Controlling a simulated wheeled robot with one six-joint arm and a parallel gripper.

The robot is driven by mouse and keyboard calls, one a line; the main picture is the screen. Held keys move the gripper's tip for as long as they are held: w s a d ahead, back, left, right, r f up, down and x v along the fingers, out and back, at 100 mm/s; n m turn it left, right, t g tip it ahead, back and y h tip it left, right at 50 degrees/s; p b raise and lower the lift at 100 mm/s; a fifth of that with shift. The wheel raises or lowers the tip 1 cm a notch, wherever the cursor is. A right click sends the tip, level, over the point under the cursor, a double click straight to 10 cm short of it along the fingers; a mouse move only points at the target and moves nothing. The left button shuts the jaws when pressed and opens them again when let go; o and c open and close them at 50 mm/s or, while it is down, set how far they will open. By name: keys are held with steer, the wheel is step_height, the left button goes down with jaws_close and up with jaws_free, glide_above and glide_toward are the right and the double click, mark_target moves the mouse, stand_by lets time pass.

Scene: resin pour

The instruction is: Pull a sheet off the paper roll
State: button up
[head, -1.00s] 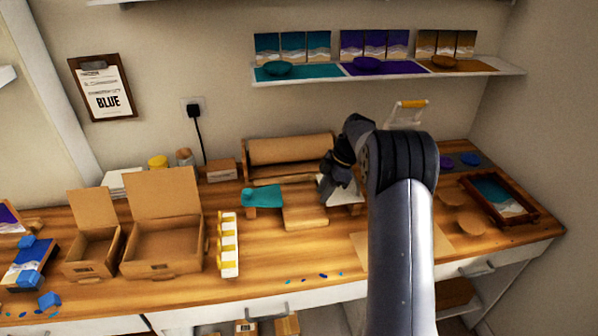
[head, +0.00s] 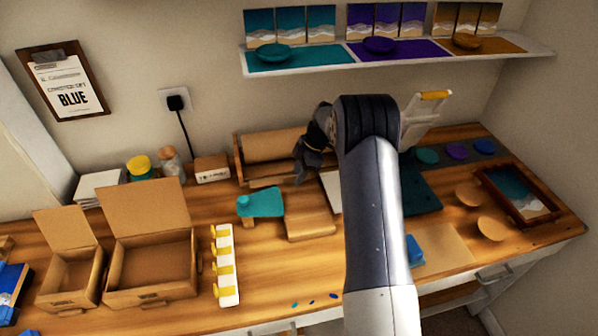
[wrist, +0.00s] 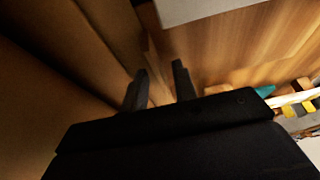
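The paper roll (head: 272,150) is brown and lies in a wooden holder (head: 238,160) against the back wall. Its right end is hidden behind my gripper (head: 302,170) in the head view. In the wrist view, large brown surfaces that look like the roll and its paper (wrist: 50,90) fill the left side, close to the fingers. My gripper (wrist: 161,82) shows two dark fingers apart, with a gap between them. A tan edge runs just beyond the fingertips. I cannot tell whether the fingers touch the paper.
A teal piece (head: 262,203) and a wooden board (head: 308,215) lie in front of the roll. Open cardboard boxes (head: 150,250) and a white rack with yellow parts (head: 225,265) stand left. A dark teal mat (head: 418,190) lies right of my arm. A shelf (head: 400,50) hangs above.

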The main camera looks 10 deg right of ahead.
steer(key=shift+c, duration=0.4)
jaws_close()
